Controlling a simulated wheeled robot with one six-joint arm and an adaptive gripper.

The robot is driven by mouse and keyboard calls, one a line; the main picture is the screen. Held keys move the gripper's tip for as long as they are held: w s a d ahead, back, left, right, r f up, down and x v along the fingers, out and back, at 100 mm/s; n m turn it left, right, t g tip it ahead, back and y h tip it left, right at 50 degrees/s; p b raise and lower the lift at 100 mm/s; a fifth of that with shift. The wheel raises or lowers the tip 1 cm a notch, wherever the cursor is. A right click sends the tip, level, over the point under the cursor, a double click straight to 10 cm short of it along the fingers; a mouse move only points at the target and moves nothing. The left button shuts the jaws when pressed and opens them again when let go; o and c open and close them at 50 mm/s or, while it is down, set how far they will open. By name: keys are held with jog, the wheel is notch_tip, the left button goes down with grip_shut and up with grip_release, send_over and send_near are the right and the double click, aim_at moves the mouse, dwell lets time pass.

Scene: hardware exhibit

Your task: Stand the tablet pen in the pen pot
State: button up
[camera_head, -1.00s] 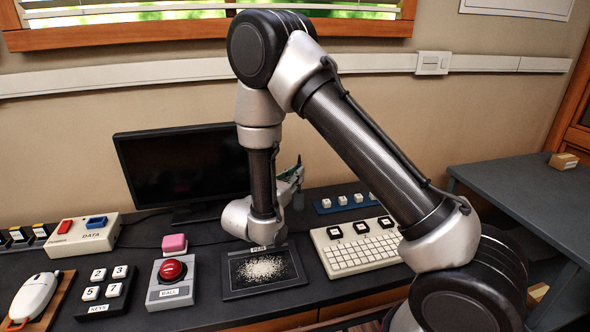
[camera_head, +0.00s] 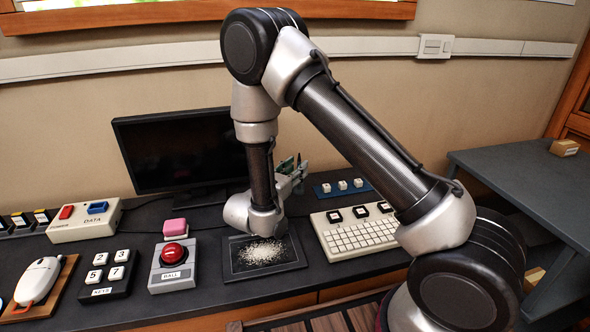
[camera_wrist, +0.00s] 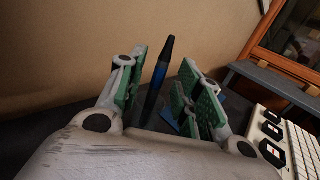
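A dark pen with a black upper end and a blue body (camera_wrist: 158,72) stands nearly upright in the wrist view, between the two green-padded fingers of my gripper (camera_wrist: 164,92). Gaps show on both sides of the pen, so the fingers are open around its line of sight; its depth relative to them is unclear. In the head view my gripper (camera_head: 289,170) is partly hidden behind my wrist, right of the monitor. The black tablet (camera_head: 231,262) lies in front of my wrist with pale grains on it. I cannot make out the pen pot.
A monitor (camera_head: 175,150) stands behind at left. A keyboard (camera_head: 358,235) and a blue strip with white keycaps (camera_head: 330,190) lie right of the tablet. A red-button box (camera_head: 172,268) and a number-key block (camera_head: 107,278) sit left. The side table (camera_head: 520,175) is mostly clear.

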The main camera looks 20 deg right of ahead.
jog(key=v, duration=1.2)
dwell(0.6)
jog(key=s+d+f+g, duration=0.1)
jog(key=s+d+m+g, duration=0.1)
jog(key=d, duration=0.1)
jog(key=s+d+f+m+g+h, duration=0.1)
jog(key=shift+s+d+f+g, duration=0.25)
jog(key=shift+d+f+g, duration=0.05)
jog(key=shift+d+g, duration=0.1)
jog(key=s+d+m+g, duration=0.1)
jog(key=s+d+r+m+g, duration=0.1)
jog(key=d+g, duration=0.1)
jog(key=s+d+r+m+g, duration=0.1)
jog(key=s+m, duration=0.1)
jog(key=shift+d, duration=0.15)
jog(key=s+d+r+m+y, duration=0.7)
jog(key=s+d+r+m, duration=0.1)
jog(key=r+m, duration=0.2)
jog(key=s+d+r+m+y, duration=0.7)
jog(key=r+m, duration=0.3)
jog(key=r, duration=0.2)
jog(key=shift+s+d+r+m, duration=0.25)
jog(key=shift+s+d+m, duration=0.25)
jog(key=shift+s, duration=0.3)
